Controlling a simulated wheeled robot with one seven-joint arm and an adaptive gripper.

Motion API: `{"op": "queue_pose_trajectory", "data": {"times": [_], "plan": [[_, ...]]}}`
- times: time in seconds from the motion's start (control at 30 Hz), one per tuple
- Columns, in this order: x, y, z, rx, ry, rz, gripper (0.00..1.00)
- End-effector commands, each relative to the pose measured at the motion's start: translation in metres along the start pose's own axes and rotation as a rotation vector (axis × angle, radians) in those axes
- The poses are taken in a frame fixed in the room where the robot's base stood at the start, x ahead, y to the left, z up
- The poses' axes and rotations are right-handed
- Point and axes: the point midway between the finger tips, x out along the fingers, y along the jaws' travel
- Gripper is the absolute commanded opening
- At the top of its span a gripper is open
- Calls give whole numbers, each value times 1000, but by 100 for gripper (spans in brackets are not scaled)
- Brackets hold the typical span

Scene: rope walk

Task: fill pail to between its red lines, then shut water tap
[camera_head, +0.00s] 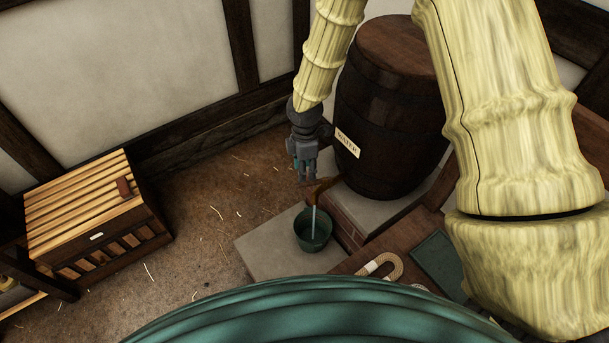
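A dark wooden barrel (385,110) with a white label reading WATER (348,144) stands on a stone-topped ledge. A brownish tap (320,188) juts out low on its left side. A thin pale stream of water (314,217) runs from the tap into a dark green pail (313,243), which stands upright on a pale slab below. The pail's red lines and its water level cannot be made out. My gripper (305,177) points down, its fingertips at or just above the tap. Whether they touch or grip the tap's handle is unclear.
A slatted wooden crate (90,205) stands on the floor at the left. A coiled pale rope (385,268) and a dark green panel (438,262) lie on a wooden surface right of the pail. The straw-strewn floor (205,225) between crate and slab is clear.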

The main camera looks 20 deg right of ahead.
Motion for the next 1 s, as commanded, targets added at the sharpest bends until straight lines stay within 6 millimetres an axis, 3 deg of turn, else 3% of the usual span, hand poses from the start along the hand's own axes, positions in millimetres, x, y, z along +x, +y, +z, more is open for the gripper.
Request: {"op": "queue_pose_trajectory", "data": {"times": [0.2, 0.4, 1.0], "plan": [[-34, 1, 0, 1, 1, 2, 37], [-51, 1, 0, 0, 0, 1, 37], [-56, 0, 1, 2, 0, 0, 37]]}}
